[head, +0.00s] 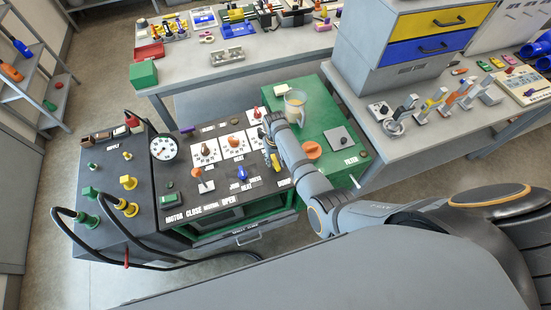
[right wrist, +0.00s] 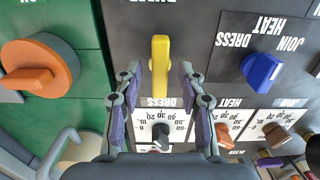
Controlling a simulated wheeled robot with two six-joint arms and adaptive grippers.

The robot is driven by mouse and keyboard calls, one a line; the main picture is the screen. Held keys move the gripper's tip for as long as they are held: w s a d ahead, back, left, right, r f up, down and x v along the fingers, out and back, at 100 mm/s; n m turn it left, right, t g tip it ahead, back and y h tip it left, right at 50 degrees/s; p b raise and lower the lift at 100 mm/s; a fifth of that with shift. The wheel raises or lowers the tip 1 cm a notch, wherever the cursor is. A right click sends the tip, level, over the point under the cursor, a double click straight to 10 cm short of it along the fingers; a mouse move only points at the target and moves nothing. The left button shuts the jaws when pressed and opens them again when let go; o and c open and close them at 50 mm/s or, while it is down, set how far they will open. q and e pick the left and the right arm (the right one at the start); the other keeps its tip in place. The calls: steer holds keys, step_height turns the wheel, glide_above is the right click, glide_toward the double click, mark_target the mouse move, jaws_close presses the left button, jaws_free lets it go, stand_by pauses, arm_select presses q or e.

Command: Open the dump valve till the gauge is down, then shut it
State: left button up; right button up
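The cart's round white pressure gauge (head: 163,147) stands at the left of the dark panel in the head view. Its needle is too small to read. The yellow valve handle (right wrist: 160,66) shows in the right wrist view, with a partly cut-off label that seems to read DUMP above it. It also shows in the head view (head: 276,162). My right gripper (right wrist: 160,75) is open, its two fingers on either side of the yellow handle with a gap to each. In the head view my right gripper (head: 270,140) is over the panel's right part. My left gripper is out of view.
A blue knob (right wrist: 262,68) and an orange knob (right wrist: 40,66) flank the yellow handle. Small dials (right wrist: 160,132) sit close behind the fingers. A clear jug (head: 295,107) stands near my right arm on the green top. Black hoses (head: 95,205) loop at the cart's left.

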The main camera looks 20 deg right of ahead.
steer(key=shift+f, duration=0.2)
steer(key=shift+c, duration=0.4)
jaws_close()
